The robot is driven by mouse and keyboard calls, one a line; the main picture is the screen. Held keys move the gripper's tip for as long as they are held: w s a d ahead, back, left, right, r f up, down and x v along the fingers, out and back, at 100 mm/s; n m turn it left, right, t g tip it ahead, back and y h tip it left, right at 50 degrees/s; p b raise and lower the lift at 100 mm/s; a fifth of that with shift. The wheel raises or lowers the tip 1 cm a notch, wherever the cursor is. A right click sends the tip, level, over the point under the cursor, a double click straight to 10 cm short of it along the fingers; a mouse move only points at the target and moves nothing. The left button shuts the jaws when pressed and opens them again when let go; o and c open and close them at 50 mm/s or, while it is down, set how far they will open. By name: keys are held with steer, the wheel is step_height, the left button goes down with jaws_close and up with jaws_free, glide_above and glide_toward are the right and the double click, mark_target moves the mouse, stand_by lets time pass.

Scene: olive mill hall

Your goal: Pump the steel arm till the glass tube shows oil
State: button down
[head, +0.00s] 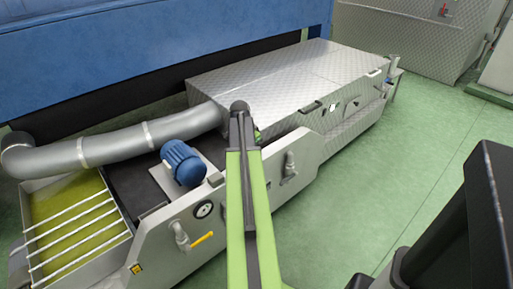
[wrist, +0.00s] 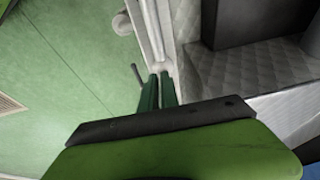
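In the head view, my green arm reaches over the machine and hides most of my gripper; only a small green part (head: 257,134) shows beside the arm's dark end. In the wrist view, the two dark green fingers of my gripper (wrist: 159,80) point away, close together, in front of a pale upright post (wrist: 150,28). Whether anything is between them is unclear. A thin dark rod (wrist: 138,75) with a rounded end stands just left of the fingers, apart from them. I cannot make out the steel arm or the glass tube for certain in either view.
The long steel machine (head: 290,85) has a blue motor (head: 183,163), a grey pipe (head: 100,150), a gauge (head: 204,210), a yellow-handled valve (head: 202,238) and a tray of yellow-green liquid (head: 62,200). Green floor (head: 400,170) lies free to its right.

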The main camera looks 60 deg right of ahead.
steer(key=shift+w+a+r+p, duration=0.1)
steer(key=shift+w+a+p, duration=0.1)
steer(key=shift+a+p, duration=0.3)
steer(key=d+p+v, duration=0.2)
steer(key=p+v, duration=1.1)
steer(key=shift+s+r+p, duration=0.3)
steer(key=shift+s+r, duration=0.05)
steer(key=shift+r, duration=0.2)
